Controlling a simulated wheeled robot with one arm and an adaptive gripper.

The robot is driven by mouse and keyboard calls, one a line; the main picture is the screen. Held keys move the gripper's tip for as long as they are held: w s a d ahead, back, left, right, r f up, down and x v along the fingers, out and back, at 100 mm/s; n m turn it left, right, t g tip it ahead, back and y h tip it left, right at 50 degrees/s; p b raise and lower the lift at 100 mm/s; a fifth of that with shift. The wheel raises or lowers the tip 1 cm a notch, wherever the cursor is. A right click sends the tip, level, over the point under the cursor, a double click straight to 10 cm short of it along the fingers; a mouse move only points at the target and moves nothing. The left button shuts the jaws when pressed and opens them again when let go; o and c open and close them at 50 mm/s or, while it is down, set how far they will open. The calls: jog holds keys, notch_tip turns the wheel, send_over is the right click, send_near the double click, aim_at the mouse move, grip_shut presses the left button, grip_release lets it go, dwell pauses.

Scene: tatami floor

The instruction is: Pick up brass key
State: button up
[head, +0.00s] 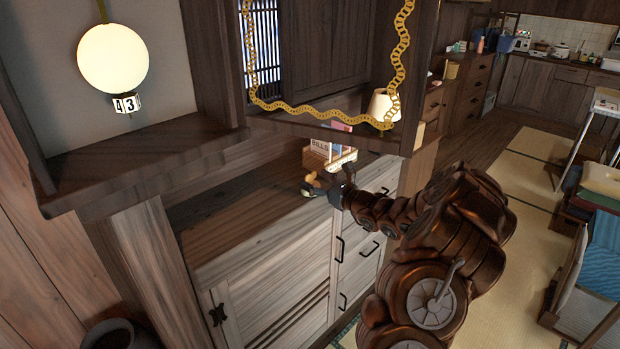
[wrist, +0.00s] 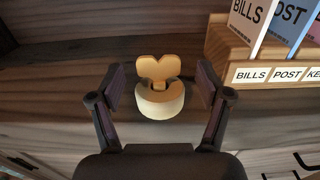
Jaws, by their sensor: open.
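A brass-coloured piece with a heart-shaped top, which looks like the brass key (wrist: 159,67), stands upright in a round cream holder (wrist: 161,104) on the wooden cabinet top, in the wrist view. My gripper (wrist: 161,86) is open, with one finger on each side of the key and holder; I see a gap on both sides. Nothing is held.
A wooden letter rack (wrist: 255,52) labelled BILLS and POST stands close at the right of the key. The cabinet top (head: 240,215) is clear to the left. A shelf with a gold chain (head: 300,108) overhangs above. A lamp (head: 383,105) stands beyond.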

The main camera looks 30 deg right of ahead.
jog(key=shift+x, duration=1.2)
jog(key=shift+a, duration=0.1)
jog(key=shift+c, duration=0.3)
jog(key=c, duration=1.1)
jog(key=shift+o, duration=0.2)
